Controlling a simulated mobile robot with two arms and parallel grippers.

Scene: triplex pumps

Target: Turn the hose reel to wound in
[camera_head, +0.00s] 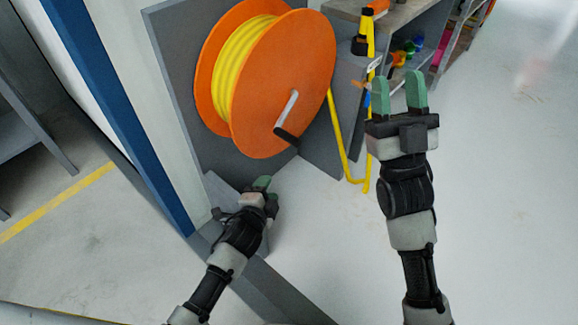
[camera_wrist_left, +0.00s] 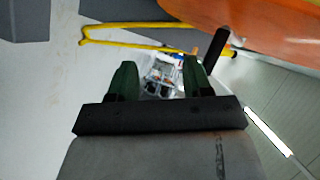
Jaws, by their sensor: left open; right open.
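The orange hose reel (camera_head: 292,68) with yellow hose (camera_head: 240,62) wound on it is mounted on a grey panel at the upper middle of the head view. Its crank has a pale arm and a black handle (camera_head: 286,137) at the reel's lower front. My left gripper (camera_head: 265,184) is open and empty, below and a little left of the handle, apart from it. In the left wrist view the reel (camera_wrist_left: 250,25) fills the upper right and the black handle (camera_wrist_left: 215,50) stands just beyond the right finger. My right gripper (camera_head: 398,88) is open and empty, right of the reel.
The yellow hose end (camera_head: 345,150) hangs down to the floor right of the reel. A grey shelf unit (camera_head: 425,30) with coloured items stands at the upper right. A blue post (camera_head: 110,110) is left of the reel. The floor at right is clear.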

